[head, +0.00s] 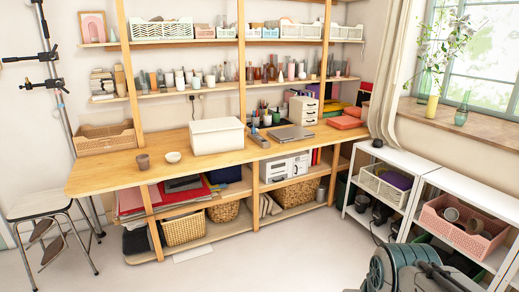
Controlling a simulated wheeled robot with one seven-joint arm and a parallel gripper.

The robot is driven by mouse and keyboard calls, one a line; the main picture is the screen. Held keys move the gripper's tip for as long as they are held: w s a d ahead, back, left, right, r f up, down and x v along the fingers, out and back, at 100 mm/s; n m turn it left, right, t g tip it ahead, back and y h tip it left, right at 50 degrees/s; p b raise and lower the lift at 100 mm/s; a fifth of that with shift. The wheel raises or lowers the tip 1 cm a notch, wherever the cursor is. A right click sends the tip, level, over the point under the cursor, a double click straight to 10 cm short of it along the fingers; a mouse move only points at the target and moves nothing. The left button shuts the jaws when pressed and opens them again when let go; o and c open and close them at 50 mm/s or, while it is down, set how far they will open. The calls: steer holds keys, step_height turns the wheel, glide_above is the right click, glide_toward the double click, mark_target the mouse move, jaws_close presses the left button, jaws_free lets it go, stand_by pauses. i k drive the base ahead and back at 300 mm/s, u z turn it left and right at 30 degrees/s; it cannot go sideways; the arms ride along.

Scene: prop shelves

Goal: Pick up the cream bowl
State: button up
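A small cream bowl (173,157) stands upright on the wooden workbench (110,174), towards its left end. It is between a brown cup and a large white box and looks apart from both. Part of my arm shows at the bottom right of the head view, well away from the bowl and nearer the camera. I cannot make out my gripper's fingers in this view.
A brown cup (143,162) stands left of the bowl, and a white box (216,136) right of it. A wicker tray (104,139) lies behind. A stool (38,207) stands left of the bench; white shelves (405,160) stand right.

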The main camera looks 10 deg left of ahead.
mark_target(174, 157)
steer(key=u, duration=0.3)
steer(key=i, duration=1.65)
steer(key=u, duration=0.65)
steer(key=i, duration=1.55)
steer(key=u, duration=0.55)
steer(key=i, duration=0.95)
steer(key=u, duration=0.15)
